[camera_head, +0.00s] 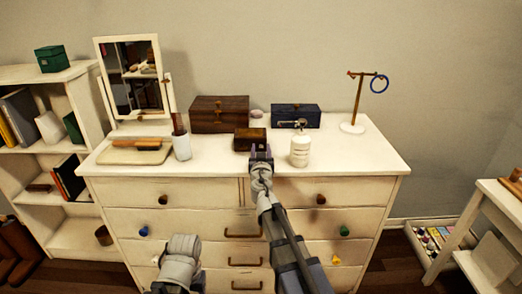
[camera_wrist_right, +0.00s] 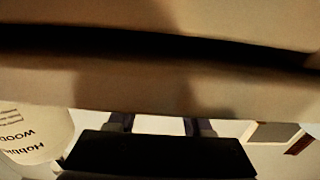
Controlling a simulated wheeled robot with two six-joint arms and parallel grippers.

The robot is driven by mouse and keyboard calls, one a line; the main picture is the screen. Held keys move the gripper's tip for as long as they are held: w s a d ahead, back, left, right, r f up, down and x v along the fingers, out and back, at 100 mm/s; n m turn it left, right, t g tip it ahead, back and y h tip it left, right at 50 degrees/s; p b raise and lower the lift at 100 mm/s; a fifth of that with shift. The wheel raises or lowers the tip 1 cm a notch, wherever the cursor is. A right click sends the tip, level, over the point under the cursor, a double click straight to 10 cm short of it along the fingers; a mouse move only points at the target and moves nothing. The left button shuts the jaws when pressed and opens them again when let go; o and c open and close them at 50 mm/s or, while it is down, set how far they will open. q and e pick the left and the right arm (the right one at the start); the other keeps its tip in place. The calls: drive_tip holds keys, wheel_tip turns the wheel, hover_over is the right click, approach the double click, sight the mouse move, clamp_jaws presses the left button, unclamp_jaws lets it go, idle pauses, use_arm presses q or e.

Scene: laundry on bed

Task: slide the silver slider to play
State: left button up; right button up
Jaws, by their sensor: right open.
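No silver slider can be made out in either view; it may be hidden or too small. A small dark brown wooden box (camera_head: 246,138) sits near the front of the dresser top (camera_head: 220,165). My right gripper (camera_head: 260,152) is open at the dresser's front edge, its tips just in front of the box's right part; I cannot tell whether they touch it. In the right wrist view its fingers (camera_wrist_right: 160,125) show apart, with pale surface between them. Of my left arm only a grey part shows at the bottom of the head view.
A white bottle (camera_head: 300,151) stands close to the right of the gripper and shows in the wrist view (camera_wrist_right: 35,132). A larger wooden box (camera_head: 218,113) and a blue box (camera_head: 296,115) stand behind. The dresser's right top is mostly clear.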

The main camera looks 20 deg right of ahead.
drive_tip(key=v, duration=0.8)
drive_tip(key=shift+w, duration=0.1)
